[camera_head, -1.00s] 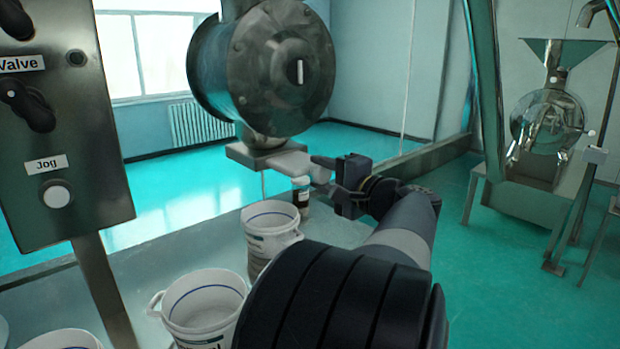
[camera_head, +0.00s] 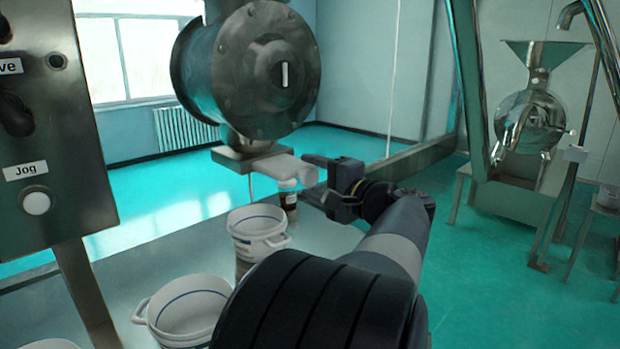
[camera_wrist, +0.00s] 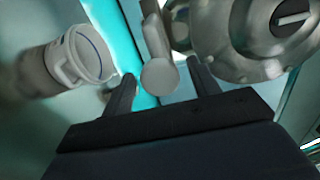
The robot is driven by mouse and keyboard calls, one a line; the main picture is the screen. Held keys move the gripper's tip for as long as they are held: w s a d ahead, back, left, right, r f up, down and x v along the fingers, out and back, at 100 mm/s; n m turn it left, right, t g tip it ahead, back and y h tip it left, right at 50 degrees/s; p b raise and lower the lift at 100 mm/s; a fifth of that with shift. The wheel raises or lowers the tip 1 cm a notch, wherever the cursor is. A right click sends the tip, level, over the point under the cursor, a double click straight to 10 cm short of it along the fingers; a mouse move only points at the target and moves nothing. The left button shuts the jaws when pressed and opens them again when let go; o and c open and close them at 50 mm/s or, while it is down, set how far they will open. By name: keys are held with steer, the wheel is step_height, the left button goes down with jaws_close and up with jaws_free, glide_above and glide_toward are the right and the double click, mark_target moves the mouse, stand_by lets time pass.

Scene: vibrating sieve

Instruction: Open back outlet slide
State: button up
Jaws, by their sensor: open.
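The back outlet slide is a flat metal plate with a pale grey, round-ended handle (camera_head: 282,168) under the round metal housing (camera_head: 270,75). The handle sticks out to the right, towards my gripper (camera_head: 312,179). My gripper is open, with its fingers apart on either side near the handle's end. In the wrist view, the handle's round end (camera_wrist: 160,76) shows between the two fingers of my gripper (camera_wrist: 163,80). I see no finger clearly touching it. How far the slide is out of its slot is hard to tell.
A white bucket (camera_head: 258,222) stands below the outlet, and another white bucket (camera_head: 185,300) is nearer. A small jar (camera_head: 288,198) stands behind the handle. A control panel (camera_head: 50,130) rises at left. Another metal machine (camera_head: 530,120) stands at far right, with open floor before it.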

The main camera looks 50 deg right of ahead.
steer(key=s+a+b, duration=0.1)
steer(key=s, duration=0.8)
steer(key=shift+s, duration=0.35)
steer(key=shift+w, duration=0.1)
steer(key=w, duration=0.3)
steer(key=w+p, duration=0.1)
steer(key=w, duration=0.3)
steer(key=w+d, duration=0.1)
steer(key=w, duration=0.3)
steer(key=shift+d+p, duration=0.1)
steer(key=shift+p, duration=0.2)
